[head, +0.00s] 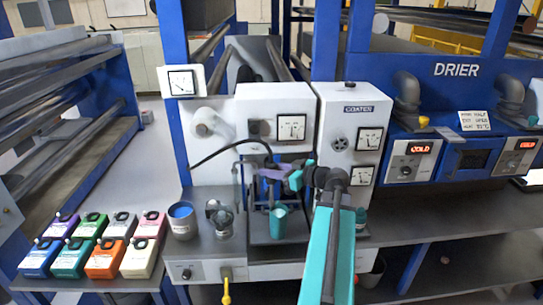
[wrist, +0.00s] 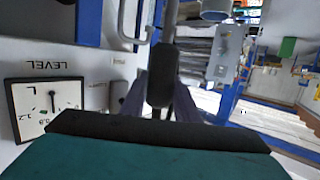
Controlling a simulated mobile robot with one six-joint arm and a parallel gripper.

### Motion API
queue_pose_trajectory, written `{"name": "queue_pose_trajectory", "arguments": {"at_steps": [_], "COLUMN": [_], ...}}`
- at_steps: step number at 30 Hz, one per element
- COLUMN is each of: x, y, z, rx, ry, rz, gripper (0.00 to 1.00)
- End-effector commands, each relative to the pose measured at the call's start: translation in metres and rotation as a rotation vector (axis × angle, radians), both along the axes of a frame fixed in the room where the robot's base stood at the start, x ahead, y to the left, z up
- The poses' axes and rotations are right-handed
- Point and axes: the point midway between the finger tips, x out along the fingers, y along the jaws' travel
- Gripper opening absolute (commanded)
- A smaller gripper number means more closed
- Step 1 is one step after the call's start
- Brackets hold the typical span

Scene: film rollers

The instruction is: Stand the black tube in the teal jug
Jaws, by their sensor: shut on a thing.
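My gripper (head: 268,173) has purple fingers and is at the machine front, above a small teal vessel (head: 279,222), which looks like the teal jug. In the wrist view the fingers (wrist: 160,105) are shut on the dark end of the black tube (wrist: 161,72). In the head view the tube looks like a thin dark upright shape (head: 271,193) just under the fingers, over the vessel's mouth. I cannot tell whether its lower end is inside or above the mouth. Another teal vessel (head: 361,218) is partly hidden behind my arm.
A grey pot with blue contents (head: 181,220) and metal cups (head: 222,222) stand left on the shelf. Coloured boxes (head: 104,258) fill the left bench. A black hose (head: 215,152) arcs near my gripper. White gauge panels stand close behind; the wrist view shows a LEVEL gauge (wrist: 47,105).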

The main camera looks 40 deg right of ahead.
Motion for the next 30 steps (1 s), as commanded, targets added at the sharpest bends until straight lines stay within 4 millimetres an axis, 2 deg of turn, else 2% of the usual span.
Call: {"name": "queue_pose_trajectory", "arguments": {"at_steps": [1, 3, 7, 20, 30], "x": [-0.007, -0.014, -0.021, -0.020, -0.019], "y": [-0.011, -0.020, -0.028, -0.027, -0.026], "z": [0.009, 0.014, 0.017, 0.016, 0.008], "rx": [-0.002, -0.001, 0.001, 0.001, 0.000], "ry": [0.003, 0.007, 0.011, 0.011, 0.011], "rz": [-0.022, -0.043, -0.062, -0.061, -0.059], "gripper": [0.05, 0.05, 0.05, 0.05, 0.05]}}
